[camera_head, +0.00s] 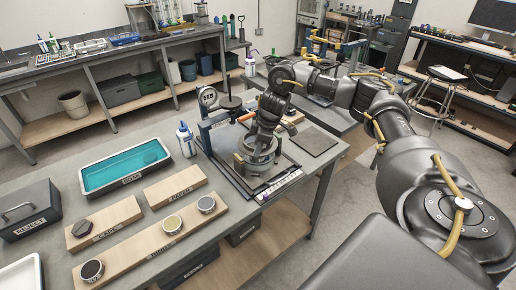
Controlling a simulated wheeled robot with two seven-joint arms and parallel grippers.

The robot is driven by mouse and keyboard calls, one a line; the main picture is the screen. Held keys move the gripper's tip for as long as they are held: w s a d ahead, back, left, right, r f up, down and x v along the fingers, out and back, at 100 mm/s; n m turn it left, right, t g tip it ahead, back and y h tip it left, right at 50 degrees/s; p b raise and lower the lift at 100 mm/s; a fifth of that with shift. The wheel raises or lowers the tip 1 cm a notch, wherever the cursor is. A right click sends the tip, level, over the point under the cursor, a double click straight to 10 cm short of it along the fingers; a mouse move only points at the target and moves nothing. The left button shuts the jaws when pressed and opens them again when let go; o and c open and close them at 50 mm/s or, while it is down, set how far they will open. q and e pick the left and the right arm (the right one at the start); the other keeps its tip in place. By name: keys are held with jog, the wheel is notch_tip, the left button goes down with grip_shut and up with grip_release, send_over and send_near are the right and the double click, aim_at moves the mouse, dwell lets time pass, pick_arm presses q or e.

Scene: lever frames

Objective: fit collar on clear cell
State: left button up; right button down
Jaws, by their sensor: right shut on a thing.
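My right gripper (258,158) points down over the framed work plate at the bench's right end. It is shut on a round grey metal piece (260,150) that looks like the collar. The fingers hide part of it, and I cannot tell whether it touches anything below. A long wooden board (130,246) carries three round metal-rimmed pieces: a dark one (91,269), a yellowish one (172,223) and a pale grey one (206,204). I cannot tell which piece is the clear cell. My left gripper is out of view.
A teal-filled tray (83,188), a grey REJECT box (27,212) and a white bottle (186,140) stand on the bench. A dark hexagonal piece (82,228) sits on a short board; another short board (176,187) is bare.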

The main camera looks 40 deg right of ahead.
jog(key=shift+w+f+b, duration=0.1)
jog(key=shift+f+b, duration=0.25)
jog(key=shift+f, duration=1.5)
jog(key=shift+r+p, duration=0.1)
jog(key=shift+p, duration=0.35)
jog(key=shift+f, duration=0.35)
jog(key=c, duration=1.3)
grip_release()
jog(key=b+v, duration=0.1)
jog(key=v, duration=0.4)
jog(key=shift+r, duration=0.1)
jog(key=p+v, duration=0.1)
jog(key=v, duration=0.4)
jog(key=shift+r, duration=0.35)
